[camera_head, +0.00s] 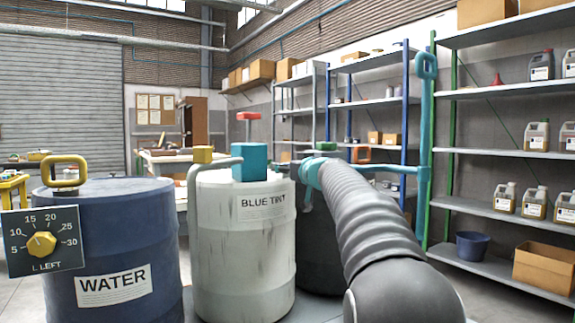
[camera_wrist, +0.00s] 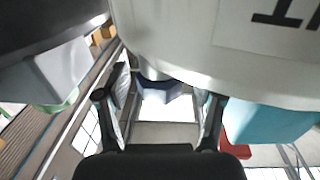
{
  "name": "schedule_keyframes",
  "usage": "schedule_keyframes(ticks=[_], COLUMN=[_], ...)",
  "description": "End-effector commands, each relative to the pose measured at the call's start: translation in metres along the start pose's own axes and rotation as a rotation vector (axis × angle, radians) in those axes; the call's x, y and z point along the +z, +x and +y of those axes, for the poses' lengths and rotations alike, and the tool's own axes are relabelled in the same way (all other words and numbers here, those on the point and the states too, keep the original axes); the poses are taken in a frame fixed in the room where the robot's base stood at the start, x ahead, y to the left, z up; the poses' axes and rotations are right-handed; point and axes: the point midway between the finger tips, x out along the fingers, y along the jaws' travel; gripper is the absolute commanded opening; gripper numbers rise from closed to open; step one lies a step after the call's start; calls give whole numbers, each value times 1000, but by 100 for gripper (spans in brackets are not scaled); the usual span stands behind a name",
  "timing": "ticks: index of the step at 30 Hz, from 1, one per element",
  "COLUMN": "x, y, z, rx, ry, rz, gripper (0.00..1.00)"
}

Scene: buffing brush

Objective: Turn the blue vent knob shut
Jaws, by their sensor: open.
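A blue-teal block, which looks like the blue vent knob (camera_head: 250,162), sits on top of the white BLUE TINT drum (camera_head: 243,262). It also shows at the right of the wrist view (camera_wrist: 268,120), below the drum's rim in that tilted picture. My gripper (camera_wrist: 158,105) is open in the wrist view, with its two dark fingers apart and no knob between them. The blue block lies to the right of the fingers, apart from them. In the head view my arm reaches to the right of the white drum, and the gripper itself is hidden. The knob's turn position cannot be told.
A dark drum (camera_head: 319,240) is behind my arm. Shelves (camera_head: 492,152) line the right.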

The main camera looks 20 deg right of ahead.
Motion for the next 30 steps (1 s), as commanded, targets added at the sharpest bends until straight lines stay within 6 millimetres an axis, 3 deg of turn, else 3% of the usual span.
schedule_keyframes(ticks=[9, 17, 30], x=[0, 0, 2], y=[2, 2, 2], z=[0, 0, -1], rx=[0, 0, 124], ry=[0, 0, 0], rz=[0, 0, -3], gripper=[68, 7, 7])
